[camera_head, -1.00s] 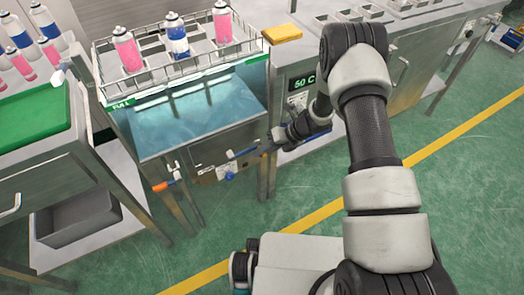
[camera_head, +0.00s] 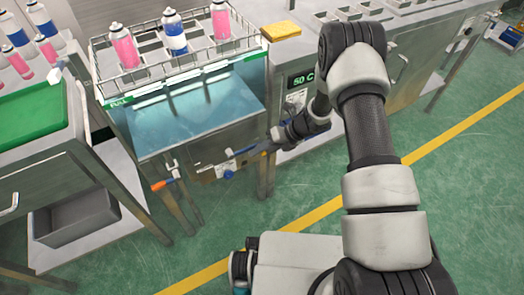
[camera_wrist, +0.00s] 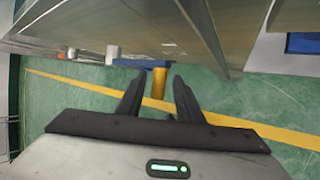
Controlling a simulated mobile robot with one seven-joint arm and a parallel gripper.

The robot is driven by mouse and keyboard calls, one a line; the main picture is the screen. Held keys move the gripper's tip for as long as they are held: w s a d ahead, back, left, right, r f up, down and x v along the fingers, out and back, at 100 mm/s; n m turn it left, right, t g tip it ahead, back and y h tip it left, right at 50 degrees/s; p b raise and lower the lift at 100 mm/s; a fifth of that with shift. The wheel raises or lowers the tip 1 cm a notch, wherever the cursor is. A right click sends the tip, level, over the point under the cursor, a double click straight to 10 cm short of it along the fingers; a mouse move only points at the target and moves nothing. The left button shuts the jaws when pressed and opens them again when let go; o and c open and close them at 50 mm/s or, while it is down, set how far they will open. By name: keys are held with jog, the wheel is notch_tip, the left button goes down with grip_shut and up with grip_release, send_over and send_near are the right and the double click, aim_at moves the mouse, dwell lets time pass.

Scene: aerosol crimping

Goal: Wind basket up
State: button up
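The wire basket (camera_head: 140,86) with several pink or blue spray cans (camera_head: 124,46) sits above the blue water of the steel bath (camera_head: 195,115). A blue crank arm (camera_head: 243,153) is on the bath's front. In the wrist view the crank arm (camera_wrist: 139,63) runs sideways and ends in a yellow handle (camera_wrist: 159,84). My gripper (camera_wrist: 160,80) is open, with the handle showing between its fingertips and gaps on both sides. In the head view my gripper (camera_head: 278,138) is at the crank's right end, small and partly hidden by my wrist.
An orange-handled valve (camera_head: 160,185) and a blue knob (camera_head: 229,173) are on the bath's front. A side table with a green mat (camera_head: 30,112) and more cans stands left. A yellow sponge-like block (camera_head: 281,31) lies on the counter.

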jog(key=shift+r, duration=0.1)
jog(key=p+v, duration=0.4)
jog(key=v, duration=1.3)
jog(key=shift+d+r, duration=0.1)
jog(key=shift+d, duration=0.05)
